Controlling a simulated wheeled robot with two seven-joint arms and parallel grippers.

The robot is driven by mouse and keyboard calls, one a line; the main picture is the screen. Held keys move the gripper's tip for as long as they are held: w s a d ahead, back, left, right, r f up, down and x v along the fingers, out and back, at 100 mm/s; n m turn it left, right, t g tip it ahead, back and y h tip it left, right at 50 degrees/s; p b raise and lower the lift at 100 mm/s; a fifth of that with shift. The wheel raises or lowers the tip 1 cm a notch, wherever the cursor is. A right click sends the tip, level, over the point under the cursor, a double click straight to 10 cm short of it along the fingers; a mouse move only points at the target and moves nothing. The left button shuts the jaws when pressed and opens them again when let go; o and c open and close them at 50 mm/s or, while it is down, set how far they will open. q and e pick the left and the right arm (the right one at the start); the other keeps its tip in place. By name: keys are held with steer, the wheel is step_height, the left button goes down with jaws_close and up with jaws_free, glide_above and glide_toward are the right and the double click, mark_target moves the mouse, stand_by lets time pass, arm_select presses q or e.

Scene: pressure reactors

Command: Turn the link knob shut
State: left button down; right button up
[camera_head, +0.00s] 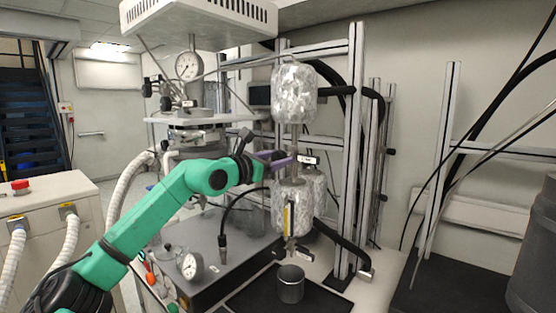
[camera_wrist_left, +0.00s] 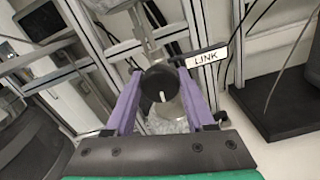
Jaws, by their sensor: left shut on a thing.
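The link knob (camera_wrist_left: 154,80) is a round black knob with a short white line on its face, upright in the left wrist view. A white tag reading LINK (camera_wrist_left: 207,57) is beside it, and the tag also shows small in the head view (camera_head: 307,160). My left gripper (camera_wrist_left: 160,95) has its two purple fingers on either side of the knob and is shut on it. In the head view my left gripper (camera_head: 279,161) reaches between two foil-wrapped vessels, and its hand hides the knob there. My right gripper is in neither view.
The foil-wrapped upper vessel (camera_head: 294,92) and lower vessel (camera_head: 280,211) hang on a metal frame (camera_head: 355,130). A pressure gauge (camera_head: 188,66) is behind my left arm, another gauge (camera_head: 191,265) in front. Black hoses run nearby.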

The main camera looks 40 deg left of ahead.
arm_select(q)
steer(key=m, duration=0.3)
steer(key=shift+m+b, duration=0.3)
steer(key=shift+m, duration=0.1)
steer(key=m, duration=0.4)
steer(key=shift+d+m, duration=0.1)
steer(key=shift+m, duration=0.2)
steer(key=m, duration=0.4)
steer(key=shift+f+m, duration=0.1)
steer(key=shift+m, duration=0.2)
steer(key=shift+f+m, duration=0.15)
steer(key=shift+m, duration=1.75)
steer(key=shift+c, duration=1.3)
jaws_free()
